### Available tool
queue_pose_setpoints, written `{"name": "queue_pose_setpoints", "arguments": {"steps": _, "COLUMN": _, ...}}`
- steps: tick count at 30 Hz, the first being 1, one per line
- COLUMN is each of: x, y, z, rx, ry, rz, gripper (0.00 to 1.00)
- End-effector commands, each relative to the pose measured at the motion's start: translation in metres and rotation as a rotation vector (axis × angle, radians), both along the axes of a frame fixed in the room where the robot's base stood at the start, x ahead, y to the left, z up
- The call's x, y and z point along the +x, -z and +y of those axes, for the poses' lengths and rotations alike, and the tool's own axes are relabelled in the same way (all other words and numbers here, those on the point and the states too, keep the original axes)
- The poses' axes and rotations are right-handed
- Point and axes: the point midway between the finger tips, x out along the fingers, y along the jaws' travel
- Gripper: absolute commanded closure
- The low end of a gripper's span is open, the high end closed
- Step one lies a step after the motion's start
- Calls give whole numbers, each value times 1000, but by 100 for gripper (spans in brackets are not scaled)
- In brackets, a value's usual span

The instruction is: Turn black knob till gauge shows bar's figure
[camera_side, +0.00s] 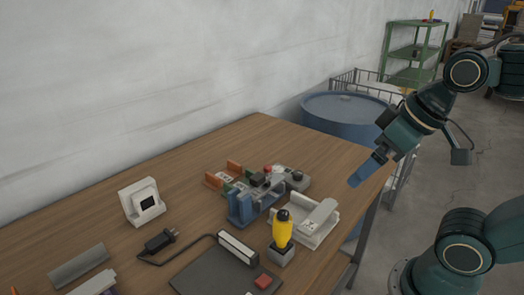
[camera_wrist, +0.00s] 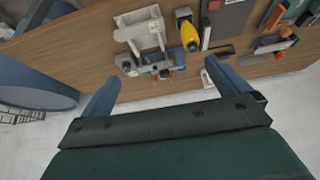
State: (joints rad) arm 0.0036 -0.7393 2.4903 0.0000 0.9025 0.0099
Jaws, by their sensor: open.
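A small grey device (camera_side: 277,189) stands in the middle of the wooden table in the side view. It carries a dark knob-like part (camera_side: 297,175) at its right end, a black block (camera_side: 258,179) and a red part (camera_side: 268,168). Which part is the task's knob, and any gauge or bar figure, I cannot make out. A white unit (camera_side: 144,202) with a small black square face stands at the left. My gripper (camera_side: 354,183) hangs apart from these, near the table's right edge. In the wrist view my gripper (camera_wrist: 162,72) is open and empty, with the device (camera_wrist: 155,70) beyond its fingers.
Blue blocks (camera_side: 243,207), a white press-like fixture (camera_side: 313,222), a yellow-and-black tool (camera_side: 283,232) on a grey block and a dark plate (camera_side: 212,275) crowd the table. A black plug (camera_side: 158,241) trails a cable. A blue barrel (camera_side: 345,108) stands behind the table.

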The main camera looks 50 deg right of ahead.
Motion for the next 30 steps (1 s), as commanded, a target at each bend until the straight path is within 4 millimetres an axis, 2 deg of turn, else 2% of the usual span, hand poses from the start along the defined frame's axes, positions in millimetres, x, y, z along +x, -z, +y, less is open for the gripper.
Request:
{"name": "queue_pose_setpoints", "arguments": {"steps": 4, "x": -3, "y": 2, "z": 1, "rx": -6, "ry": -15, "rz": -4, "gripper": 0}}
{"name": "queue_pose_setpoints", "arguments": {"steps": 9, "x": -1, "y": 1, "z": 0, "rx": -7, "ry": -15, "rz": 0, "gripper": 33}}
{"name": "queue_pose_setpoints", "arguments": {"steps": 12, "x": 4, "y": -1, "z": -1, "rx": -12, "ry": -17, "rz": 9, "gripper": 48}}
{"name": "queue_pose_setpoints", "arguments": {"steps": 20, "x": 35, "y": -13, "z": -11, "rx": -40, "ry": -37, "rz": 70, "gripper": 48}}
{"name": "queue_pose_setpoints", "arguments": {"steps": 30, "x": 98, "y": -20, "z": -38, "rx": -79, "ry": -86, "rz": 182, "gripper": 48}}
